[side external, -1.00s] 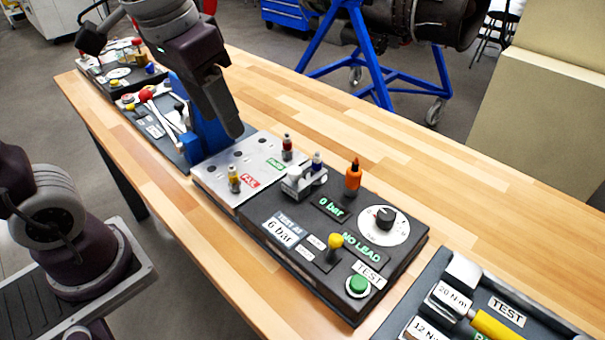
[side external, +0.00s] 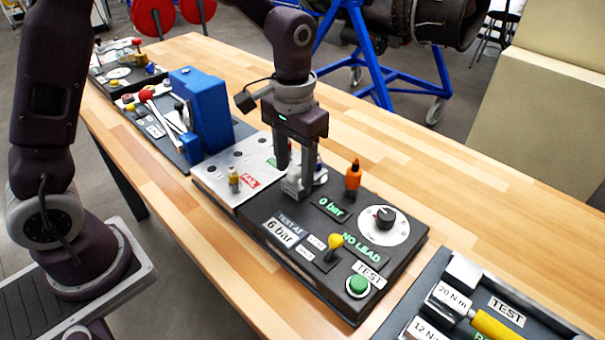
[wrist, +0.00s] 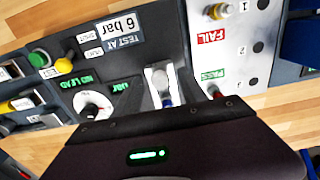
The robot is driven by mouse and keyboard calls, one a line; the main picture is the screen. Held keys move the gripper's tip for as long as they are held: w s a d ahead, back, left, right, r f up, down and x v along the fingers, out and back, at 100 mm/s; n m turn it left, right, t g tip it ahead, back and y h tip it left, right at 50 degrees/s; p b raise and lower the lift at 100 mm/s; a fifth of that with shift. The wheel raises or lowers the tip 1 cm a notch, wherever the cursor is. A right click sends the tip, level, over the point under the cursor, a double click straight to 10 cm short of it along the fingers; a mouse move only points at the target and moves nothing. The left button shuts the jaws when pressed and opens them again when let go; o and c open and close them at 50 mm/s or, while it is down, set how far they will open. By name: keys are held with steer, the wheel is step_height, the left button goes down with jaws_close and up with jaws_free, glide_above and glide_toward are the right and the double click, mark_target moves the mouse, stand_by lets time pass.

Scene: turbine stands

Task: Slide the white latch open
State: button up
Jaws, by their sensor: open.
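A small white block-like fixture (side external: 293,187) stands on the dark test panel (side external: 262,228), beside the pale plate. It may be the white latch, but I cannot tell for sure. In the wrist view the white fixture (wrist: 157,75) shows as a light frame with a blue-tipped part at its lower end. My gripper (side external: 298,185) points down over this fixture, its fingers open. The fingers partly hide the fixture, and I cannot tell whether they touch it.
An orange bottle-like part (side external: 353,178) stands close to the right of my gripper. A dial (side external: 384,218), yellow-tipped lever (side external: 334,243) and green button (side external: 358,286) are on the same panel. A yellow part (side external: 234,180) stands on the pale plate (side external: 216,186). A blue block (side external: 203,105) rises behind.

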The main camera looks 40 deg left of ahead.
steer(key=shift+f, duration=0.45)
jaws_close()
